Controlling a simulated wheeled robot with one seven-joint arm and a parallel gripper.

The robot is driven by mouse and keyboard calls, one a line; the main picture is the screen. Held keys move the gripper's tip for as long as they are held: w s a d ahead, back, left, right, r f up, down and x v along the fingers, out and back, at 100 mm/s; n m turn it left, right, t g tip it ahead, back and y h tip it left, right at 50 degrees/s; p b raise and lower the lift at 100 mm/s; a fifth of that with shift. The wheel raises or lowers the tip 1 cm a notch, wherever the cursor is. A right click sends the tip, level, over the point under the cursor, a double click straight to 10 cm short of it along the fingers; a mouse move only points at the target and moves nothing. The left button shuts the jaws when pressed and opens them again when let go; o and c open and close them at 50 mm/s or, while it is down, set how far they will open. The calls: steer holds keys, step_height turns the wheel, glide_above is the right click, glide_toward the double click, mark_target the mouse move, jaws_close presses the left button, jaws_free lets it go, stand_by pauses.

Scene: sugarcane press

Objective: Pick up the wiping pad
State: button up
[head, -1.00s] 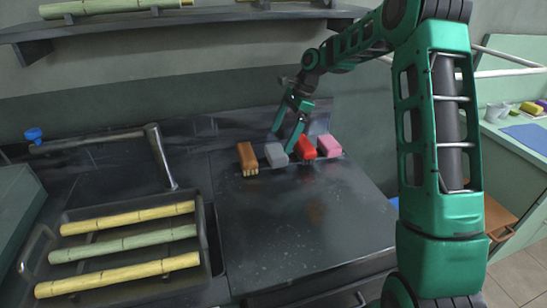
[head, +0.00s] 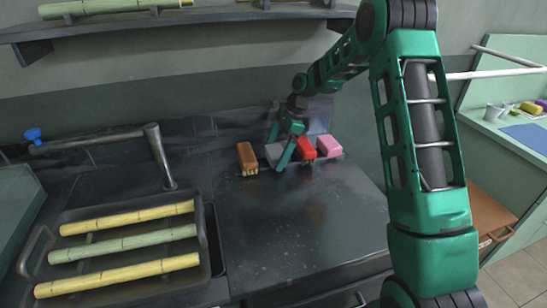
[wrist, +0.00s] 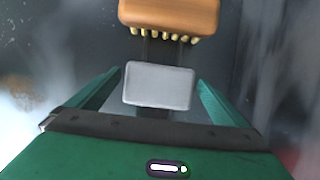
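The grey block (head: 271,157), which looks like the wiping pad, sits in a row of small cleaning items at the back of the dark counter. It also shows in the middle of the wrist view (wrist: 158,86). My gripper (head: 279,155) is over it, pointing down. In the wrist view, the two green fingers (wrist: 159,77) are spread on either side of the grey block, with a gap on each side. The gripper is open and holds nothing. One finger partly hides the block in the head view.
A brown brush (head: 247,158) stands close to the left of the grey block. A red block (head: 306,148) and a pink block (head: 329,145) stand to its right. A tray (head: 213,250) with cane pieces is at left. The counter front (head: 300,220) is clear.

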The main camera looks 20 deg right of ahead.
mark_target(271, 151)
steer(key=c, duration=0.9)
steer(key=shift+c, duration=0.2)
steer(key=shift+r, duration=0.1)
steer(key=shift+r, duration=0.45)
step_height(271, 151, up, 3)
steer(key=shift+r, duration=0.2)
steer(key=s+a+r, duration=0.6)
steer(key=s+a, duration=0.1)
steer(key=s, duration=0.2)
steer(key=shift+s+r, duration=0.15)
steer(key=shift+r, duration=0.15)
